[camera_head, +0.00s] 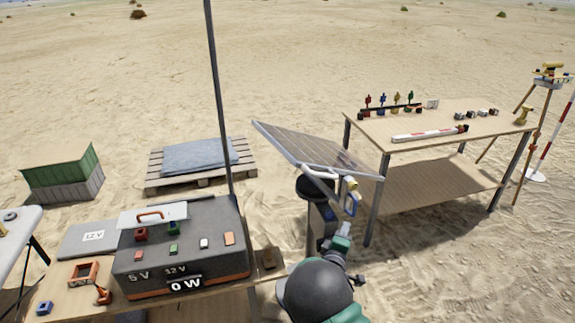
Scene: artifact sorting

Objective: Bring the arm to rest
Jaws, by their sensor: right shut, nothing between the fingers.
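My right arm comes in at the bottom centre, with a dark rounded link and green parts. Its gripper (351,203) is shut and empty, close to the lower edge of the tilted solar panel (315,148). I cannot tell whether it touches the panel or its post. A white curved handle (320,173) shows at the panel's lower edge, just left of the gripper. My left gripper is not in view.
A grey power box (180,255) reading "0 W" sits on the near-left table. A wooden table (440,125) at right carries small figures, blocks and a red-and-white rod (425,134). A pallet (200,178) and green crate (62,172) stand behind. Open sand lies beyond.

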